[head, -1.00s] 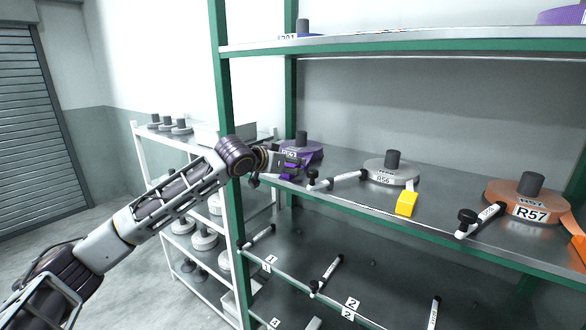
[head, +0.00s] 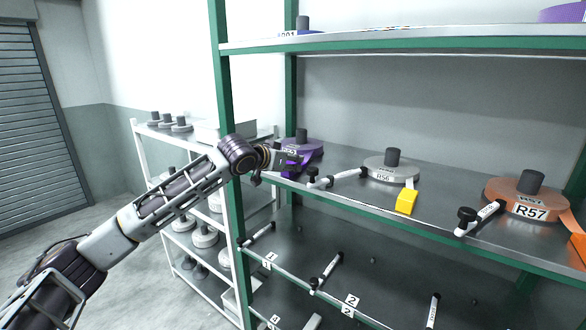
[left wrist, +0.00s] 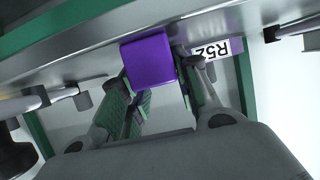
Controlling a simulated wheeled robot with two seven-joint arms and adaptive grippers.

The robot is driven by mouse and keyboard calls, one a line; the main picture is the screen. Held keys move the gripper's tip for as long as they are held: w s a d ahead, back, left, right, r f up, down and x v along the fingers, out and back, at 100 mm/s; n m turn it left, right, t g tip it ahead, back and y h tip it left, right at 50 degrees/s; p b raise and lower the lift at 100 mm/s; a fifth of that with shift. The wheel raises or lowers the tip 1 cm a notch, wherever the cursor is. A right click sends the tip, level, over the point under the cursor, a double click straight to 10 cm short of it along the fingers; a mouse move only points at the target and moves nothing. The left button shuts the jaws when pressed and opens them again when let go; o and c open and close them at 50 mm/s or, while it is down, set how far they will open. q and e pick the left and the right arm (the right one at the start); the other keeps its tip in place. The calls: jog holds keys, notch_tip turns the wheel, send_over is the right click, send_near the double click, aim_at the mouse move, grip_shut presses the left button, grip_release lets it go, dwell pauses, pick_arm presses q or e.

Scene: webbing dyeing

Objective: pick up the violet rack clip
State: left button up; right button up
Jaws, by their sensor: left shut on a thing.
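The violet rack clip (left wrist: 148,62) shows as a violet block at the fingers of my left gripper (left wrist: 155,95) in the left wrist view. The left gripper is shut on it, close under the shelf edge. In the head view, my left gripper (head: 290,162) is at the front of the middle shelf, before the violet spool (head: 312,147). The gripper hides much of the clip there. A label reading R52 (left wrist: 210,60) is beside the fingers in the wrist view. My right gripper is not in view.
The green-posted rack's middle shelf (head: 440,200) also holds a grey spool (head: 380,171) with a yellow clip (head: 406,201) and an orange spool (head: 512,196). White bars (head: 350,175) with black ends stick out near the edge. A green post (head: 233,220) stands close behind my arm.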

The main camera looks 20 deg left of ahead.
aim_at(290, 162)
pick_arm(q)
jog(key=shift+r, duration=0.15)
jog(key=shift+r+b, duration=0.45)
jog(key=shift+r, duration=4.4)
